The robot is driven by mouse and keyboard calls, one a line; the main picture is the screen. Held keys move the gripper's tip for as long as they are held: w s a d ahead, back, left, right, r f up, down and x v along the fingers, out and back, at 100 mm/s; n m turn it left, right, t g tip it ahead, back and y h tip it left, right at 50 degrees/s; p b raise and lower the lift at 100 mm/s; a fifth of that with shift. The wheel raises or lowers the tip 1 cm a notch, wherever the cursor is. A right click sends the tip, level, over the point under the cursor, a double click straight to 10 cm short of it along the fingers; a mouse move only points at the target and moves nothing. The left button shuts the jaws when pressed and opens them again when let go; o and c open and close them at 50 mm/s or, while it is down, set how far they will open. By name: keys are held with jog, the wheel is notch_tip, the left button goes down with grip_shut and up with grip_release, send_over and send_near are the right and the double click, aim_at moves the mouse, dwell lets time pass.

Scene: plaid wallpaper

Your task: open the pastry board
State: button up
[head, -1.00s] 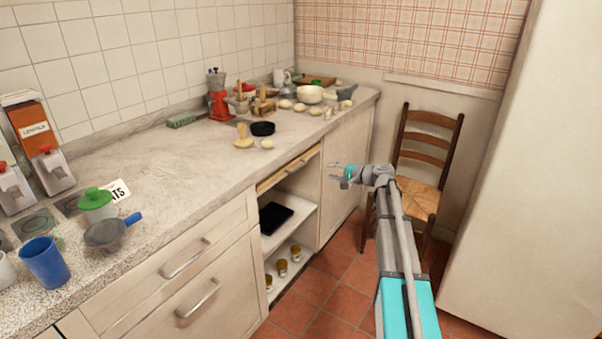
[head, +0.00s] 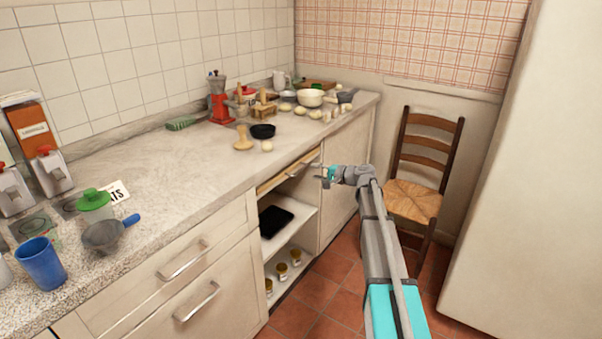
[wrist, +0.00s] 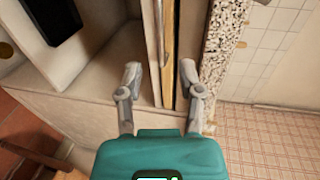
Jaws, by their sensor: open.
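The pastry board (head: 280,177) shows as a narrow pale wooden front just under the countertop edge, above an open shelf. It looks slid in. In the wrist view it is an upright strip (wrist: 168,45) between the speckled counter edge and the shelf opening. My gripper (head: 322,177) is at the right end of the board's front in the head view. In the wrist view my gripper (wrist: 160,70) is open, one finger on each side of the strip. I see nothing held, and cannot tell if a finger touches the board.
The countertop (head: 180,185) lies above, with bowls, a red grinder (head: 218,100) and dough balls. The open shelf below holds a black item (head: 275,220) and small jars. A wooden chair (head: 420,170) stands behind my arm. Drawers with handles (head: 185,260) are at left.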

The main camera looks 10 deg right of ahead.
aim_at(301, 170)
jog(key=b+x, duration=0.1)
jog(key=x, duration=0.6)
jog(key=shift+w+a, duration=0.1)
jog(key=shift+w, duration=0.05)
grip_shut()
